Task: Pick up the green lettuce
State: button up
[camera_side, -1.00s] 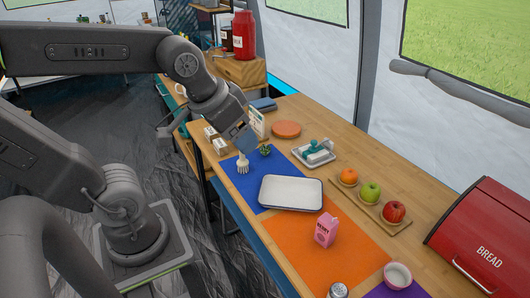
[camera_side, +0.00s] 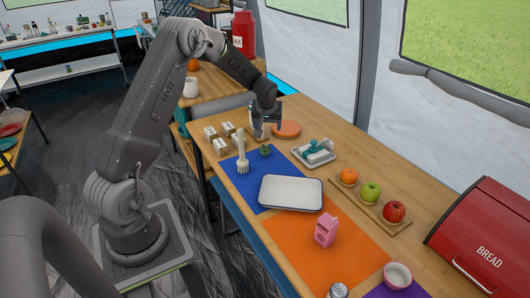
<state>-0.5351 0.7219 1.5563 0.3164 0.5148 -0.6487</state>
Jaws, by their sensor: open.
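A small green leafy thing, the lettuce (camera_side: 266,150), sits on the blue mat (camera_side: 246,194) near its far edge, behind the white tray. My gripper (camera_side: 267,134) is open and points down above the lettuce, slightly toward the back. Its fingertips appear apart from the lettuce. Nothing shows between the jaws.
A white brush (camera_side: 242,157) stands just left of the lettuce. A white tray (camera_side: 291,193) lies in front, and a dish with a teal-handled item (camera_side: 315,152) is to the right. Small white boxes (camera_side: 220,146) and a round orange-brown board (camera_side: 286,129) are close by.

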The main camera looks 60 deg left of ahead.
send_over(265, 147)
jog(key=s+d, duration=0.2)
jog(key=shift+n, duration=0.3)
jog(key=f, duration=1)
jog(key=shift+w+d+f, duration=0.1)
jog(key=shift+w+f, duration=0.15)
jog(key=shift+x, duration=3.05)
jog(key=shift+r, duration=0.1)
jog(key=c, duration=1)
jog(key=shift+o, duration=0.2)
